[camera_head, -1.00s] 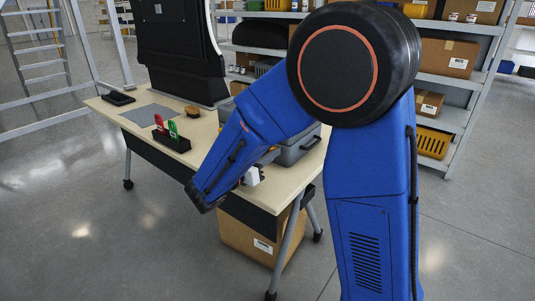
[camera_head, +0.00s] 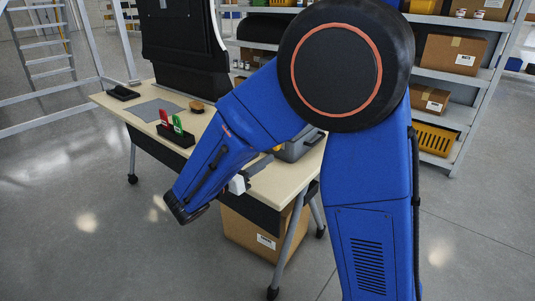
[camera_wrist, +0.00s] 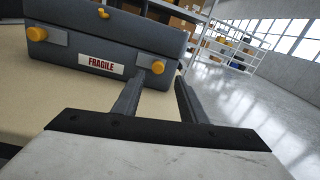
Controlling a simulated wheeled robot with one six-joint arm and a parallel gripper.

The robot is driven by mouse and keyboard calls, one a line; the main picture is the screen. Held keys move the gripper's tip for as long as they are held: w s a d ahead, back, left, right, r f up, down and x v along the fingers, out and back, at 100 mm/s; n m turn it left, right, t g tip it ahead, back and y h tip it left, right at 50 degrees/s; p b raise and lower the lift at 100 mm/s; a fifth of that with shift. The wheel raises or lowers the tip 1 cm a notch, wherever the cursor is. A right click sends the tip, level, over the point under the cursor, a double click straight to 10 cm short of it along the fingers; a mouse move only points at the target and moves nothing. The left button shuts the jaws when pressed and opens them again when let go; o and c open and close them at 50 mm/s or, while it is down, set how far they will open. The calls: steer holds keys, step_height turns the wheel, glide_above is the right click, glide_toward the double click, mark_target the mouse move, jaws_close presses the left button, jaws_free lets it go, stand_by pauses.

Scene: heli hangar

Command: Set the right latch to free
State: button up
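A dark grey case (camera_wrist: 110,40) with a "FRAGILE" label (camera_wrist: 102,64) stands on the table in the wrist view. Its right latch (camera_wrist: 154,66) is a yellow knob on a grey plate, and its left latch (camera_wrist: 38,34) is similar. My gripper (camera_wrist: 160,80) is open and empty, its two fingers pointing toward the right latch with a gap before it.
The table (camera_head: 283,187) also bears a dark holder (camera_head: 175,134) with red and green tags, a brown brush (camera_head: 196,107) and a grey mat (camera_head: 155,110). A cardboard box (camera_head: 250,235) is under the table. Shelves (camera_head: 455,110) stand behind.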

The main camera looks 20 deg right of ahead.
steer(key=v, duration=1)
steer(key=s+d+m+g, duration=0.1)
steer(key=d, duration=0.2)
steer(key=s+d+m+g, duration=0.1)
steer(key=d+m+g, duration=0.1)
steer(key=d, duration=0.2)
steer(key=s+d+m+g+y, duration=0.1)
steer(key=d+m+g, duration=0.1)
steer(key=d, duration=0.2)
steer(key=shift+s+d+f, duration=0.1)
steer(key=shift+d+f, duration=0.05)
steer(key=s+d+f+m+g+y, duration=0.35)
steer(key=s+d+m+y, duration=0.35)
steer(key=s+d+m, duration=0.35)
steer(key=s+r+m+t+y, duration=0.1)
steer(key=s+m+t+y, duration=0.2)
steer(key=s+m+y, duration=0.4)
steer(key=s+m, duration=0.1)
steer(key=m, duration=0.3)
steer(key=shift+s+a+r, duration=0.15)
steer(key=shift+s+a, duration=0.1)
steer(key=shift+a, duration=0.05)
steer(key=shift+t, duration=0.25)
stand_by(1.0)
